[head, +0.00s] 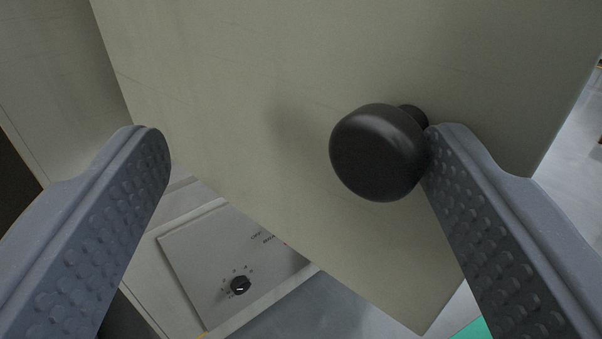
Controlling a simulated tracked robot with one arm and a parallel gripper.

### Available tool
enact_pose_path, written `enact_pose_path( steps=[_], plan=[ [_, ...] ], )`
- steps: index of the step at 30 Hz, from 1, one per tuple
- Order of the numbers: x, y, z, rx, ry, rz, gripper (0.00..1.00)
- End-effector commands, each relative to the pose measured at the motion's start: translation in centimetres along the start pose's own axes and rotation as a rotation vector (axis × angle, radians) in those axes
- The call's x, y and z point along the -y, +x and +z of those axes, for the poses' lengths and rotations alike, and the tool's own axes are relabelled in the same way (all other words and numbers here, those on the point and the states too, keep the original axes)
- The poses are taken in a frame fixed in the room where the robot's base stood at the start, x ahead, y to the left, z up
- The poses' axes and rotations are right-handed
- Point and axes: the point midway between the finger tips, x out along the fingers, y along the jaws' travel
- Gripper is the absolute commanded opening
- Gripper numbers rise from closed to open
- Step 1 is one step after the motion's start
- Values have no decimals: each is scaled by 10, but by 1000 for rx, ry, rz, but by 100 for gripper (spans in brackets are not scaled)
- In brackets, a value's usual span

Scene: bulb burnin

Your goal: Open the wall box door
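The wall box door (240,90) is a flat grey-beige panel that fills much of the head view. It stands swung out at an angle, with its lower edge and a corner showing at the bottom right. A round black knob (378,152) sticks out from it on a short stem. My gripper (297,140) is open, with its two grey dimpled fingers wide apart. The knob lies between the fingers, close to the right finger, and seems to touch it or nearly so. The left finger is well clear of the knob.
Below the door is a light panel (215,255) with a small black dial (240,285) and printed marks. A pale wall or box surface (50,80) is at the upper left. Grey floor and a green patch (472,330) show at the lower right.

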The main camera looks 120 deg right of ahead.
Motion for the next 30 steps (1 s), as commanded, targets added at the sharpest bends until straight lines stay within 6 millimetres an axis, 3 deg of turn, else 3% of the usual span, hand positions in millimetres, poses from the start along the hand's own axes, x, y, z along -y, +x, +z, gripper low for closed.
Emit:
enact_pose_path(
  steps=[6, 22, 26, 30],
  plan=[
    [2, 1, -1, -2, 2, -4, 47],
    [2, 0, -3, -3, 3, -5, 47],
    [1, -1, -13, -2, 4, -5, 47],
    [0, -2, -36, -1, 6, -5, 46]
  ],
)
